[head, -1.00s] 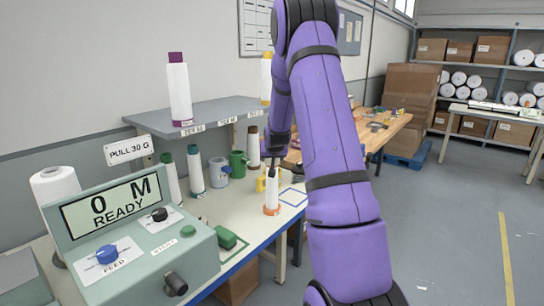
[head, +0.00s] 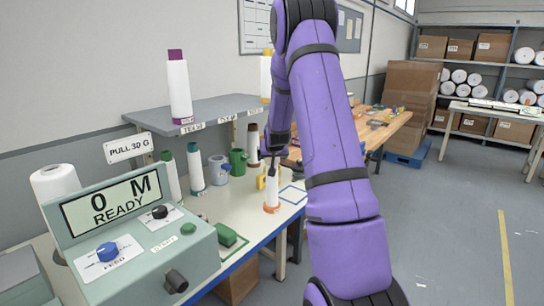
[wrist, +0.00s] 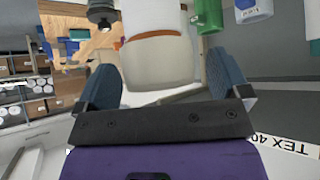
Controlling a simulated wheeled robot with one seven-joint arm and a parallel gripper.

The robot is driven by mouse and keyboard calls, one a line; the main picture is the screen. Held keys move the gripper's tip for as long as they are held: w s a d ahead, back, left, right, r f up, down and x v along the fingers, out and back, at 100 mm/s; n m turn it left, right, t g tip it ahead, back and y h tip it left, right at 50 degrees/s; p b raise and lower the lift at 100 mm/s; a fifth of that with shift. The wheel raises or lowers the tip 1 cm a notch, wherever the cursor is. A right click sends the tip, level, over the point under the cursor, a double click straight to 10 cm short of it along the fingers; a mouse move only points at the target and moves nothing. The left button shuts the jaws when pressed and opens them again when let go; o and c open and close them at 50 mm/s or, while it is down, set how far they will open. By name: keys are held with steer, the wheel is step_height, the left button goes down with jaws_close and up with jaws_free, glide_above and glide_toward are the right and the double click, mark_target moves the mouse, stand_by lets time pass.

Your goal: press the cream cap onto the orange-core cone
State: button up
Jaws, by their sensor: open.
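The orange-core cone (head: 272,188) stands upright on the work table, white with an orange foot. In the wrist view the white cone body (wrist: 155,14) ends in a thin orange band. The cream cap (wrist: 160,62) sits against that band at the cone's end; I cannot tell how firmly it is seated. My gripper (wrist: 160,84) is open, with one blue-grey finger on each side of the cap and gaps visible between. In the head view my gripper (head: 272,166) is at the cone's top, and the cap is not clearly distinguishable there.
A green mug (head: 238,161), a grey-blue mug (head: 218,170) and several other cones stand left of and behind the cone. A grey shelf (head: 200,112) rises behind them. The winder box (head: 125,235) fills the front left. A blue-outlined square (head: 293,195) right of the cone is empty.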

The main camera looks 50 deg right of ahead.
steer(key=v, duration=1)
steer(key=shift+s+a+r, duration=0.2)
steer(key=shift+s+r, duration=0.05)
steer(key=shift+a, duration=0.1)
steer(key=s+a+r+n+y, duration=0.1)
steer(key=s+a+r, duration=0.25)
steer(key=a, duration=0.35)
steer(key=s+a+r+n+y, duration=0.15)
steer(key=a+r, duration=0.25)
steer(key=a, duration=0.4)
steer(key=s+a+r+n+y, duration=0.1)
steer(key=s+a+r, duration=0.3)
steer(key=a, duration=0.3)
steer(key=s+a+n+g+y, duration=0.1)
steer(key=s+a+n, duration=0.1)
steer(key=s+a, duration=0.5)
steer(key=s+a+r+n+y, duration=0.1)
steer(key=s+a+n, duration=0.1)
steer(key=s+a, duration=0.5)
steer(key=s, duration=0.6)
steer(key=shift+r+g, duration=0.2)
steer(key=shift+g, duration=0.2)
